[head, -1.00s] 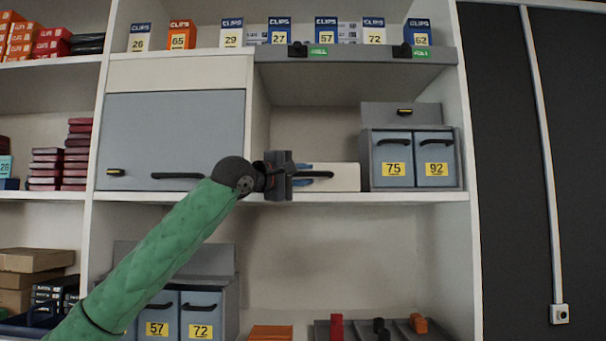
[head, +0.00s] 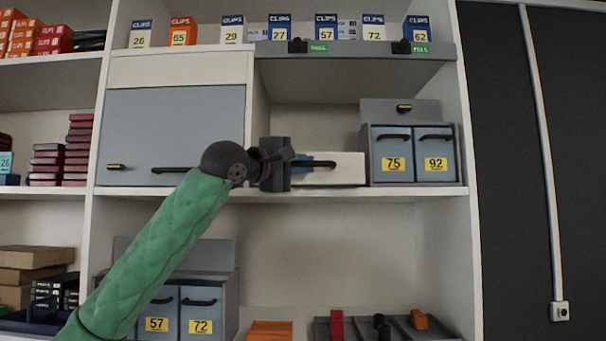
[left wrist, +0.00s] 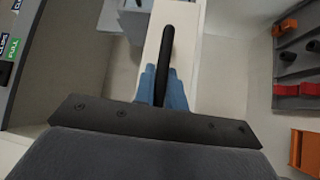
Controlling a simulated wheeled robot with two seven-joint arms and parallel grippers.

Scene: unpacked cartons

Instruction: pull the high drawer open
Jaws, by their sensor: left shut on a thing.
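The high drawer has a cream-white front (head: 345,172) and a dark bar handle (head: 320,163). It sits on the middle shelf, left of the numbered grey bins. My left gripper (head: 300,163) is at the left part of the handle, its body hiding the left end of the front. In the left wrist view, its blue fingertips (left wrist: 162,88) are closed around the black handle (left wrist: 166,50), against the pale drawer front (left wrist: 187,60). The drawer's inside is hidden. My right gripper is not in view.
Grey bins 75 and 92 (head: 413,154) stand right of the drawer. A closed grey cabinet door (head: 174,130) is on the left. A grey upper ledge (head: 355,52) hangs above. The space below the middle shelf (head: 330,245) is largely clear.

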